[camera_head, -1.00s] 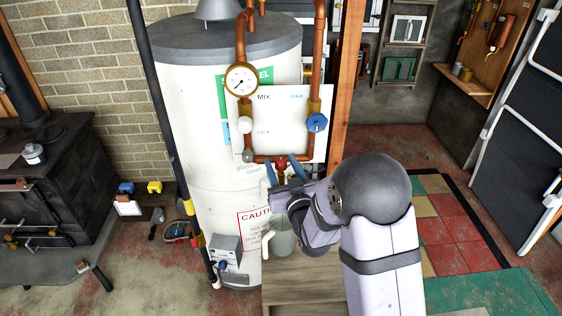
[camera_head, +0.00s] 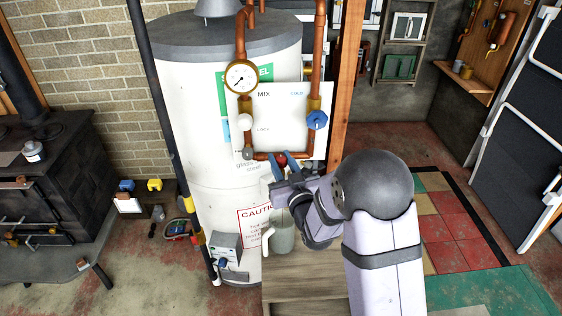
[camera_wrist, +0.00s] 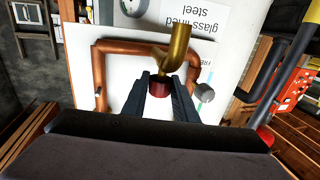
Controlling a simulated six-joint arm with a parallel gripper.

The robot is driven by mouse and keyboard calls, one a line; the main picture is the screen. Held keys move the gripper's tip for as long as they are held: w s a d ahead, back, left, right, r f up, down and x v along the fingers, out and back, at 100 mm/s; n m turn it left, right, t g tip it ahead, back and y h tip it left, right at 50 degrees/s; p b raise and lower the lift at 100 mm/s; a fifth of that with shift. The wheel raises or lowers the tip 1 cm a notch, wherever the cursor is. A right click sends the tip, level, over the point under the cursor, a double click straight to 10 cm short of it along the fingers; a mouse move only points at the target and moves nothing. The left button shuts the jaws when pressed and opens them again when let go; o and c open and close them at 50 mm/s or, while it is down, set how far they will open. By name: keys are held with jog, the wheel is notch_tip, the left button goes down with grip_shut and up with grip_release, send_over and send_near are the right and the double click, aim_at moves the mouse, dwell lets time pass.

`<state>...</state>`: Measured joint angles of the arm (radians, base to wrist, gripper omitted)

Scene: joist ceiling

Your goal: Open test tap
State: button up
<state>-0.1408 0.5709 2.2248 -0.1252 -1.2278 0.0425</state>
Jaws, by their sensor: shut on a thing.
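The test tap is a brass fitting (camera_wrist: 178,45) with a red knob (camera_wrist: 160,83) in the wrist view, at the low copper pipe of the white panel. In the head view the red knob (camera_head: 281,159) shows small below the panel. My gripper (camera_wrist: 160,92) has its two dark fingers on either side of the red knob and is shut on it. In the head view my gripper (camera_head: 283,167) reaches up to the knob from below right. How far the knob is turned cannot be told.
A grey-green jug (camera_head: 283,240) stands on a wooden stand (camera_head: 305,285) below my gripper. Above are a pressure gauge (camera_head: 241,77), a white knob (camera_head: 245,122) and a blue knob (camera_head: 317,120). The white tank (camera_head: 190,110) is close behind.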

jog(key=shift+d+f+y, duration=0.1)
jog(key=shift+y, duration=0.2)
jog(key=n+g+y+b, duration=0.1)
jog(key=n+y, duration=0.1)
jog(key=y, duration=0.1)
jog(key=shift+n+g, duration=0.3)
jog(key=shift+n, duration=0.1)
jog(key=n+g+y, duration=0.2)
jog(key=y, duration=0.1)
jog(key=shift+w, duration=0.1)
jog(key=n+g+y, duration=0.5)
jog(key=g, duration=0.1)
jog(key=shift+n+g+y, duration=0.6)
jog(key=shift+n+g, duration=0.6)
jog(key=shift+g, duration=0.8)
jog(key=o, duration=1.1)
